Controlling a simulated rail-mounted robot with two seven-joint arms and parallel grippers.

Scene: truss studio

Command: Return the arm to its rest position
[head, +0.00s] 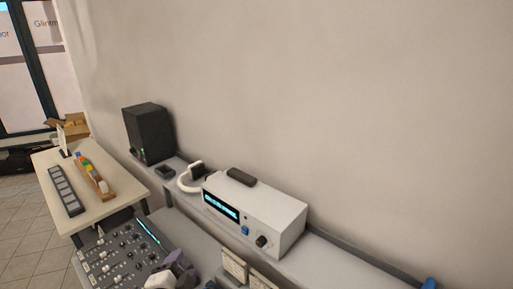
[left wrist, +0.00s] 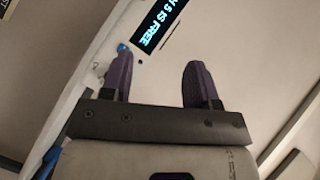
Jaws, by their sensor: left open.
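My left gripper (head: 178,273) is at the bottom edge of the head view, over the near side of the mixing panel, mostly cut off by the frame. In the left wrist view my left gripper (left wrist: 158,72) shows two purple fingers standing apart, with nothing held between them. Beyond the fingers in that view is a pale surface with a lit display (left wrist: 160,25) whose text ends in "5 IS FREE". My right gripper does not show in either view.
A white device (head: 270,212) with a lit screen stands on the grey bench against the wall. Near it are a black speaker (head: 149,133), a mixing panel (head: 122,254) and white cards (head: 235,265). A side table (head: 101,207) stands at left. The space above the bench looks clear.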

